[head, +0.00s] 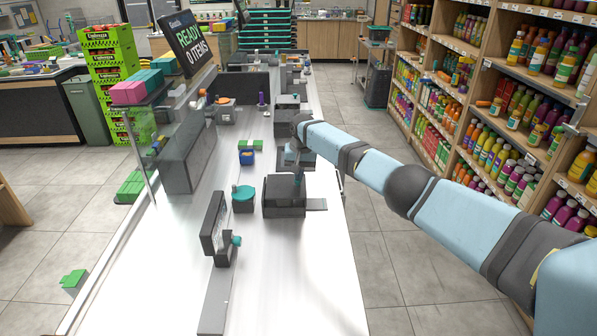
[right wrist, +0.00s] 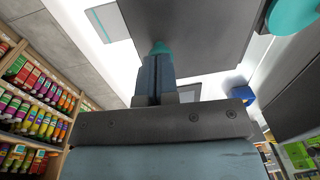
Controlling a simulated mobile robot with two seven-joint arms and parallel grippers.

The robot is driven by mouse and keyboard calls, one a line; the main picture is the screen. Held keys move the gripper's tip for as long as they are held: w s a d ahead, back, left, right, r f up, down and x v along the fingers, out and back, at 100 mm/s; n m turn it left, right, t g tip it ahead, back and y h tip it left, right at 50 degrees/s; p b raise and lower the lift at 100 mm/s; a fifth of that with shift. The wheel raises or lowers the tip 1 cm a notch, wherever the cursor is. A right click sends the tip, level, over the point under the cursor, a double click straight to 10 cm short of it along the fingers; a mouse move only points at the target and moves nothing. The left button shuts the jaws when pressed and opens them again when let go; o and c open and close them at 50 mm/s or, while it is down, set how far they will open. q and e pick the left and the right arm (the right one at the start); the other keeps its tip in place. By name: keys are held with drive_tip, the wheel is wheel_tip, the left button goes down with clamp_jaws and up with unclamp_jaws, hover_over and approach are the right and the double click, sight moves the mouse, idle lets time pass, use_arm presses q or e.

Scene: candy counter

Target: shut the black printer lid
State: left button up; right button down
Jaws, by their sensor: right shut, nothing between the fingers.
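The black printer (head: 284,208) stands on the white counter, with a flat grey plate (head: 316,204) beside its right side. Its dark upper part shows at the top, but I cannot tell exactly how far the lid stands open. My right gripper (head: 298,179) points down at the far side of the printer's top, and its fingertips are partly hidden there. In the right wrist view the shut, empty fingers (right wrist: 160,50) with teal tips lie close against a broad dark panel of the printer (right wrist: 195,25). I cannot tell whether they touch. My left gripper is not in view.
A blue container (head: 246,157) and a grey device (head: 285,115) stand farther back. The near right counter is clear. Bottle shelves (head: 500,110) line the right.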

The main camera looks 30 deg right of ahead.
drive_tip(key=shift+s+r, duration=0.1)
drive_tip(key=shift+r, duration=0.15)
wheel_tip(320, 180, up, 5)
drive_tip(key=p, duration=0.5)
drive_tip(key=shift+d+f+p, duration=0.15)
drive_tip(key=shift+p, duration=0.2)
drive_tip(key=shift+r+b, duration=0.6)
drive_tip(key=shift+b, duration=0.2)
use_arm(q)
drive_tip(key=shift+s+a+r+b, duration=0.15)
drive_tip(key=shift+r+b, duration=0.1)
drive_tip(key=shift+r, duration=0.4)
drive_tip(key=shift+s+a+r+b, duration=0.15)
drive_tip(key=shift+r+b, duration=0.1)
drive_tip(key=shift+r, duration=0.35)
use_arm(e)
wheel_tip(320, 180, up, 8)
drive_tip(key=shift+s+d+f, duration=0.15)
drive_tip(key=shift+s+f, duration=0.05)
drive_tip(key=shift+s, duration=0.1)
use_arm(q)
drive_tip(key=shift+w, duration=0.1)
